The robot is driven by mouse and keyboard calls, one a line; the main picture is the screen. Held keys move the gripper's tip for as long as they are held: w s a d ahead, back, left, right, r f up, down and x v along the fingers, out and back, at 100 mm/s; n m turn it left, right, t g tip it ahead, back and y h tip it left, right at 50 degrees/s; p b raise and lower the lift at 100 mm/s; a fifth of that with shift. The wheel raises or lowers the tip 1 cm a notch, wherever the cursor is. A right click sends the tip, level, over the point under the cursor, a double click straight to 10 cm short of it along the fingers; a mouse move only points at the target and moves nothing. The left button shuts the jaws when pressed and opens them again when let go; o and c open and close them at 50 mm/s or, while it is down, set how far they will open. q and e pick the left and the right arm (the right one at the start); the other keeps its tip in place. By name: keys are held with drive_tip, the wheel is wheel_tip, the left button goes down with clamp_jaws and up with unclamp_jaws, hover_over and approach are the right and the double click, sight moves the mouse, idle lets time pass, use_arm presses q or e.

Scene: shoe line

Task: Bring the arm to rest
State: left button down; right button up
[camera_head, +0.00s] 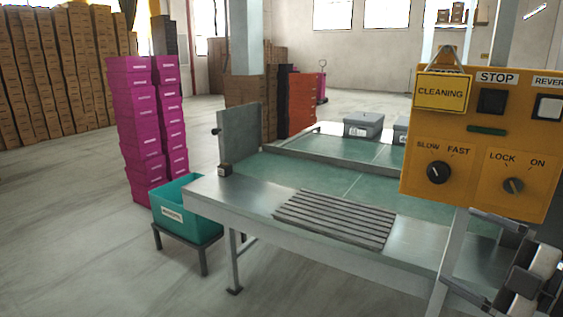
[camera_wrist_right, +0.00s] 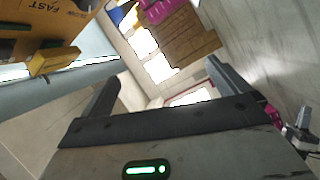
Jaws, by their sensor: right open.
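My right gripper (camera_head: 472,255) is at the lower right of the head view, below the yellow control panel (camera_head: 475,185) and in front of the table's right end. In the right wrist view my right gripper (camera_wrist_right: 163,88) shows two dark fingers spread apart with nothing between them. A yellow CLEANING sign (camera_head: 441,93) hangs on the upper left of the panel, apart from the gripper. The panel's edge (camera_wrist_right: 40,25) also shows at the upper left of the wrist view. My left gripper is not in view.
A metal table (camera_head: 260,200) with a ribbed grey mat (camera_head: 335,218) and a green belt (camera_head: 300,172) fills the middle. A teal bin (camera_head: 187,218) sits on a low stand at its left. Magenta boxes (camera_head: 140,120) are stacked behind. The floor at the left is clear.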

drive_tip(key=s+a+f+m+t+h, duration=0.1)
drive_tip(key=s+f+m+h, duration=0.1)
drive_tip(key=f+m, duration=0.3)
drive_tip(key=s+a+f+m+t+h, duration=0.1)
drive_tip(key=s+f+m+h, duration=0.2)
drive_tip(key=f, duration=0.4)
drive_tip(key=s+a+f+m+g+h+p, duration=0.2)
drive_tip(key=s+a+f+m+g, duration=0.4)
drive_tip(key=s+a+f+m, duration=0.4)
drive_tip(key=s+a+f, duration=0.1)
drive_tip(key=a+f, duration=0.3)
drive_tip(key=a, duration=0.1)
drive_tip(key=shift+s, duration=0.2)
drive_tip(key=shift+d, duration=0.1)
